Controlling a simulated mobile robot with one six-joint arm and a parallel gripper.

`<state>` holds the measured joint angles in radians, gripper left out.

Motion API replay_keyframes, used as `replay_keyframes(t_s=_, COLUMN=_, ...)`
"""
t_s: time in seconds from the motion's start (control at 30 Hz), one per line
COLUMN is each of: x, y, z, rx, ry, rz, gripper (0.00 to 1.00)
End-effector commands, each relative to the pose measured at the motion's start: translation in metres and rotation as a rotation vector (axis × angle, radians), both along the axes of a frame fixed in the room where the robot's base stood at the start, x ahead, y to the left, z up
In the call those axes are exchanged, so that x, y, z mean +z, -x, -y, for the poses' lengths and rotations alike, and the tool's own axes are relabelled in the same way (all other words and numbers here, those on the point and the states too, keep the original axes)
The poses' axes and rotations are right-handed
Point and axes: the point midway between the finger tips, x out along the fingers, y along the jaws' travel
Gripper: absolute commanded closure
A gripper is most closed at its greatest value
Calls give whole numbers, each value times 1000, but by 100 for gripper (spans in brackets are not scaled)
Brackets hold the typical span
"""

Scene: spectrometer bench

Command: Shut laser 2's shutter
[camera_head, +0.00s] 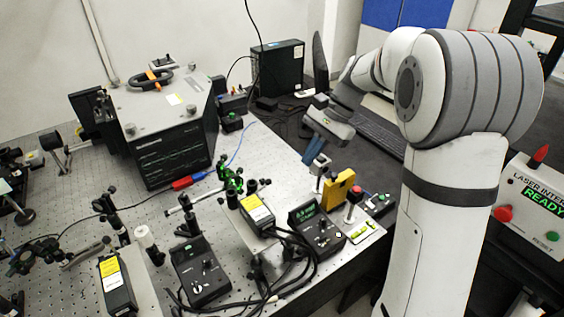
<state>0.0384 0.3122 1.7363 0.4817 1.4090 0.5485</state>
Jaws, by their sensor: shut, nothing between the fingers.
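Two black laser heads with yellow-and-white labels stand on the bench. One laser head (258,212) is near the middle and the other laser head (115,284) is at the lower left. I cannot read which is laser 2, and I cannot make out a shutter for certain. A black controller with a green display (316,230) sits right of the middle head. Another black controller (201,270) with its display dark sits between the heads. My gripper (312,160), with blue fingers, is shut and empty. It points down behind a yellow block (339,190) near the bench's right edge.
A large black-fronted instrument (172,155) stands at the left back. Black cables (298,255) loop beside the green-display controller. A small box with red and green buttons (379,202) is at the right edge. A laser interlock panel (534,200) reads READY. Bare bench (275,150) lies left of my gripper.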

Motion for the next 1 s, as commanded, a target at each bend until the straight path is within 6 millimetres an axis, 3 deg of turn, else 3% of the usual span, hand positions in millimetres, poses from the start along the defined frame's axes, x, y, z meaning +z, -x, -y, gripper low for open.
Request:
replay_keyframes(t_s=0.1, x=-9, y=-23, z=-5, rx=-50, ry=-44, rz=-78, gripper=100)
replay_keyframes(t_s=0.3, x=-14, y=-36, z=-9, rx=-83, ry=-73, rz=-131, gripper=100)
replay_keyframes(t_s=0.73, x=-18, y=-34, z=-13, rx=-82, ry=-74, rz=-134, gripper=100)
replay_keyframes(t_s=1.0, x=-53, y=-19, z=-39, rx=-79, ry=-73, rz=-138, gripper=100)
